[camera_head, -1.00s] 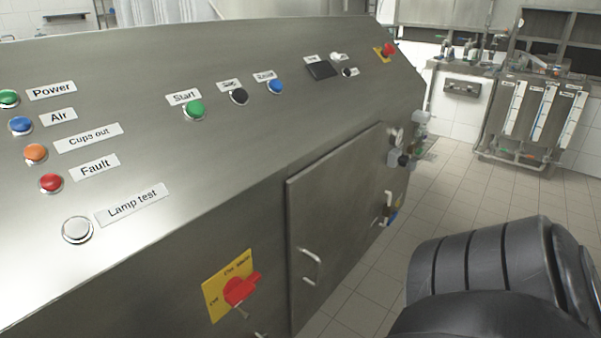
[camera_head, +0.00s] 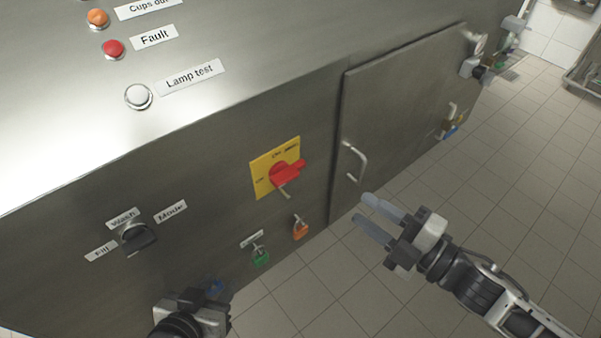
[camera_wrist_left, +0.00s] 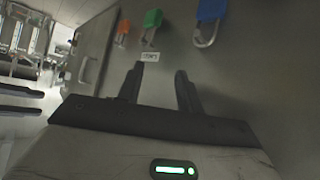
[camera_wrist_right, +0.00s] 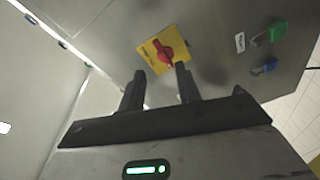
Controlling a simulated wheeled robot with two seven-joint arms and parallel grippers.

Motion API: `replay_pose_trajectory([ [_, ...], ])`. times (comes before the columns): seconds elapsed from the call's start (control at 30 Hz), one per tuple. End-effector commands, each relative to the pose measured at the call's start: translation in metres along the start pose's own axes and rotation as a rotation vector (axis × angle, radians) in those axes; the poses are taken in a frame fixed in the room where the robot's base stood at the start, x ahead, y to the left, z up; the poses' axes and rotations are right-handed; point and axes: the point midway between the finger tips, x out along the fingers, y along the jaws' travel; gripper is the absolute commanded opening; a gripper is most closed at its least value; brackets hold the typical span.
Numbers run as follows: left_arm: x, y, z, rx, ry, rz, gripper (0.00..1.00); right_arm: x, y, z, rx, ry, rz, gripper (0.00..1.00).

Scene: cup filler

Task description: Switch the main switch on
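The main switch is a red rotary handle (camera_head: 286,172) on a yellow plate (camera_head: 262,177) on the cabinet's front face. The handle points right and slightly up in the head view. In the right wrist view the red handle (camera_wrist_right: 165,54) shows between and beyond the fingers. My right gripper (camera_head: 367,213) is open and empty, right of the switch and apart from it. My left gripper (camera_wrist_left: 160,82) is open and empty, low in front of the panel; its fingers are mostly hidden in the head view.
Green (camera_head: 260,257) and orange (camera_head: 300,230) padlocks hang below the switch; a blue padlock (camera_wrist_left: 211,10) shows in the left wrist view. A black Mode selector (camera_head: 137,237) is left. A cabinet door with handle (camera_head: 355,161) is right of the switch. Floor is clear.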

Motion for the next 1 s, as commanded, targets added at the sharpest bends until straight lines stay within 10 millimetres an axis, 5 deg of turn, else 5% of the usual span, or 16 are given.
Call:
replay_pose_trajectory([
  [0.1, -0.002, -0.001, 0.001, 0.008, -0.010, -0.003, 0.36, -0.008, 0.009, -0.004, -0.245, 0.161, -0.040, 0.34],
  [0.27, -0.003, -0.001, 0.000, 0.014, -0.010, -0.004, 0.36, -0.004, 0.010, -0.009, -0.331, 0.228, -0.050, 0.34],
  [1.0, -0.008, -0.005, -0.006, 0.046, -0.032, -0.015, 0.36, 0.132, -0.002, -0.038, -0.321, 0.223, -0.048, 0.34],
])
